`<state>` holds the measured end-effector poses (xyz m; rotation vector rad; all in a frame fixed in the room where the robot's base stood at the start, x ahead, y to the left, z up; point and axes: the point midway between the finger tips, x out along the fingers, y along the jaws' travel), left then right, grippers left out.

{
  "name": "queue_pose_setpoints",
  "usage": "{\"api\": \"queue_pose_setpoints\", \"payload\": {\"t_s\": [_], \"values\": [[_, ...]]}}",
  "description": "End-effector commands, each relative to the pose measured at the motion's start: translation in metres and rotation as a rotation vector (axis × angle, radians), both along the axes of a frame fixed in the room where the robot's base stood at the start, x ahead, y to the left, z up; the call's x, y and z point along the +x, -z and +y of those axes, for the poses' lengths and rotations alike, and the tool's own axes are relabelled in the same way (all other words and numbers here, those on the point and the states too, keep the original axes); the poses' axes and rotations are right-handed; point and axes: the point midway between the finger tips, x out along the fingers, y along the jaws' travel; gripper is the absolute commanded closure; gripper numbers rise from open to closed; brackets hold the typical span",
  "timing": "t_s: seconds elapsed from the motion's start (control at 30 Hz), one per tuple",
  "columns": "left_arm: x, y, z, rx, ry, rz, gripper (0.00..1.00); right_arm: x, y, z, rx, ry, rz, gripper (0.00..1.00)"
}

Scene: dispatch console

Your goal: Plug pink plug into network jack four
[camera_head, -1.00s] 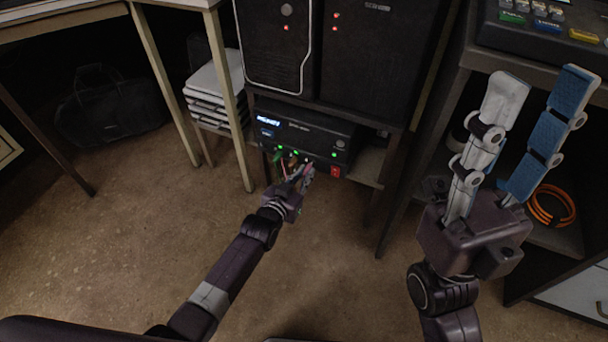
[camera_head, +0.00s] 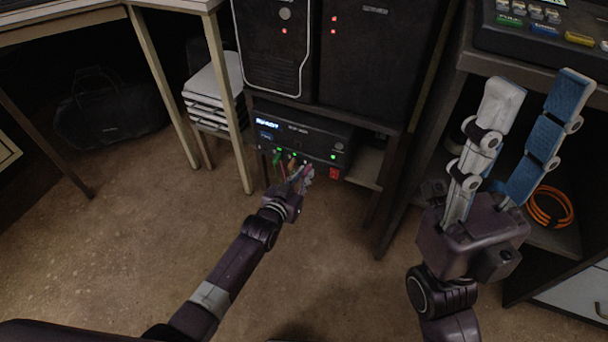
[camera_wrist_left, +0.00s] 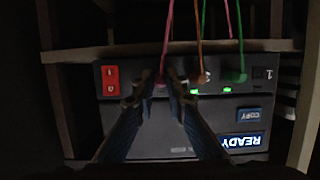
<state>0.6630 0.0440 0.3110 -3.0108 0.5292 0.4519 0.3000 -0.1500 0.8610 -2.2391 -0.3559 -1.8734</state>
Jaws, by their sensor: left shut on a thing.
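My left gripper (camera_head: 302,174) is at the front of a dark box (camera_head: 325,136) on the low shelf. In the left wrist view its fingers (camera_wrist_left: 167,88) are close together at the box's front panel. It is shut on the pink plug, whose pink cable (camera_wrist_left: 168,38) runs up from between the fingers. The plug is mostly hidden by the fingers, and so is any jack behind it; I cannot tell whether it is seated. My right gripper (camera_head: 522,135) is open and empty, far to the right of the box.
Orange (camera_wrist_left: 201,42) and green (camera_wrist_left: 236,42) cables are plugged in beside the fingers. A red switch (camera_wrist_left: 111,81) and a lit READY display (camera_wrist_left: 242,140) are on the panel. Table legs (camera_head: 160,85) stand left of the box. The floor (camera_head: 120,240) in front is clear.

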Motion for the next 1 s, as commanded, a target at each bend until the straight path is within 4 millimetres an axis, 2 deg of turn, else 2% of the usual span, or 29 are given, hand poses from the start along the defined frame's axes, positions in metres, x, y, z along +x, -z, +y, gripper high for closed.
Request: {"api": "queue_pose_setpoints", "payload": {"t_s": [0.53, 0.57, 0.73, 1.0], "values": [[0.0055, -0.0005, -0.0021, -0.001, 0.000, -0.002, 1.00, 0.0004, 0.0002, 0.0003, -0.002, -0.001, -0.004, 0.60], [0.0056, -0.0005, -0.0021, 0.000, 0.000, -0.001, 0.87, 0.0003, -0.0004, 0.0004, -0.002, 0.000, -0.006, 0.60], [0.0054, -0.0004, -0.0021, 0.000, 0.000, -0.001, 0.68, -0.0002, -0.0024, 0.0005, -0.002, 0.000, -0.014, 0.60], [0.0049, 0.0000, -0.0018, 0.000, 0.000, 0.000, 0.68, 0.0013, -0.0004, -0.0003, 0.002, 0.002, -0.004, 0.60]]}}
